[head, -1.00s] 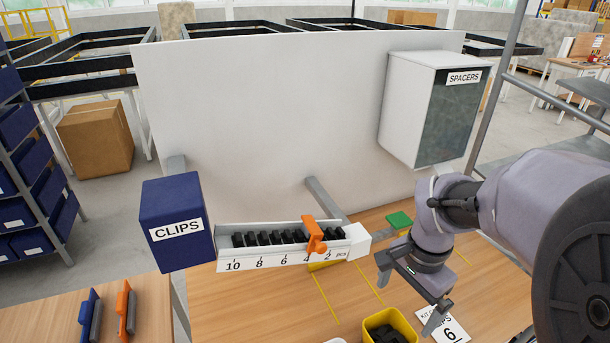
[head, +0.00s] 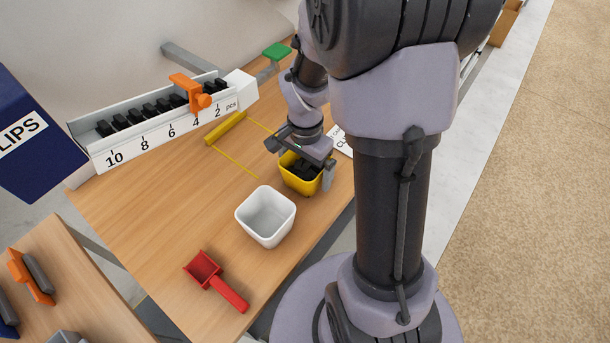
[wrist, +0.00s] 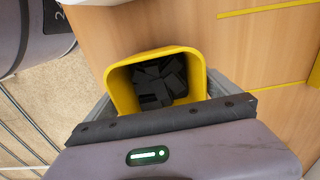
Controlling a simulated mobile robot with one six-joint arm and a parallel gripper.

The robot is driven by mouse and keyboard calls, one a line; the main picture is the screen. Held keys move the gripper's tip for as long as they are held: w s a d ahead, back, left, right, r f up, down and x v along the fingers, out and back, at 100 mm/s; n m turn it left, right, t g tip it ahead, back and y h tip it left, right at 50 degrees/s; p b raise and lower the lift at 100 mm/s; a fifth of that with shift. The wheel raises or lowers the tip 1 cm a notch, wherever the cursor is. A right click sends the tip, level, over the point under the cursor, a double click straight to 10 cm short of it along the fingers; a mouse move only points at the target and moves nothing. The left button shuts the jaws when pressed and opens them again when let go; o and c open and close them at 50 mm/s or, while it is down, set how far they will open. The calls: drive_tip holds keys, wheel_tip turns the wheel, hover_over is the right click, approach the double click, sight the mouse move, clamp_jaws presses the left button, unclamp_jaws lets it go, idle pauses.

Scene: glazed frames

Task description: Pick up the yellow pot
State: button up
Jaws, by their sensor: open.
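The yellow pot (head: 297,184) stands upright on the wooden table, near its right edge, with black clips inside. It also shows in the wrist view (wrist: 194,72), its open top facing the camera and dark flat pieces filling it. My gripper (head: 300,166) is open and low at the pot. One finger shows on each side of the pot in the wrist view, with the pot between them. Whether the fingers touch its walls cannot be told. Part of the pot's near side is hidden by my gripper in the wrist view.
A white pot (head: 265,217) stands close in front of the yellow pot. A red scoop (head: 215,280) lies nearer. A numbered clip rail (head: 150,128) with an orange slider is at the back left. A yellow bar (head: 226,128) lies behind. A white card (head: 340,140) is beside my gripper.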

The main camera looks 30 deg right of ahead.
drive_tip(key=shift+f, duration=0.6)
drive_tip(key=shift+r, duration=0.15)
drive_tip(key=shift+c, duration=0.4)
drive_tip(key=c, duration=1.2)
